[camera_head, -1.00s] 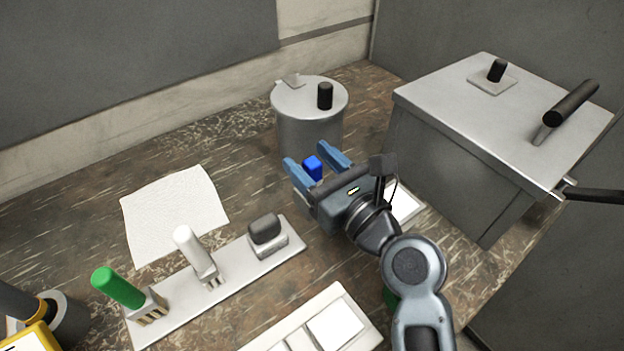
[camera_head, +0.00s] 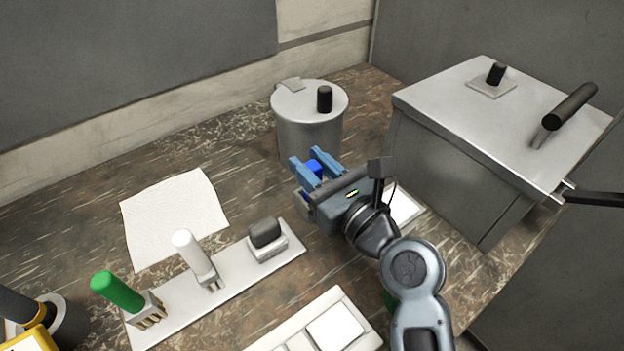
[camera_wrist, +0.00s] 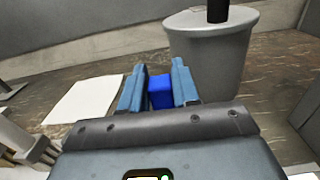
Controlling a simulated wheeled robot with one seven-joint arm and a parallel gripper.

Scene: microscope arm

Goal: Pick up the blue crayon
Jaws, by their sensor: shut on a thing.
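The blue crayon (camera_head: 314,167) is a small bright blue block between the two light blue fingers of my gripper (camera_head: 315,166). In the wrist view the crayon (camera_wrist: 161,92) sits between the fingers of the gripper (camera_wrist: 159,85), which are shut on it. The fingers hide its sides, and its lower part is hidden too. I cannot tell whether it touches the table.
A grey lidded canister (camera_head: 310,125) stands just behind my gripper. A large metal box (camera_head: 450,150) is to the right. A white paper (camera_head: 175,215) lies left. A white rack (camera_head: 235,275) with a green-handled tool (camera_head: 118,291) is at the front left.

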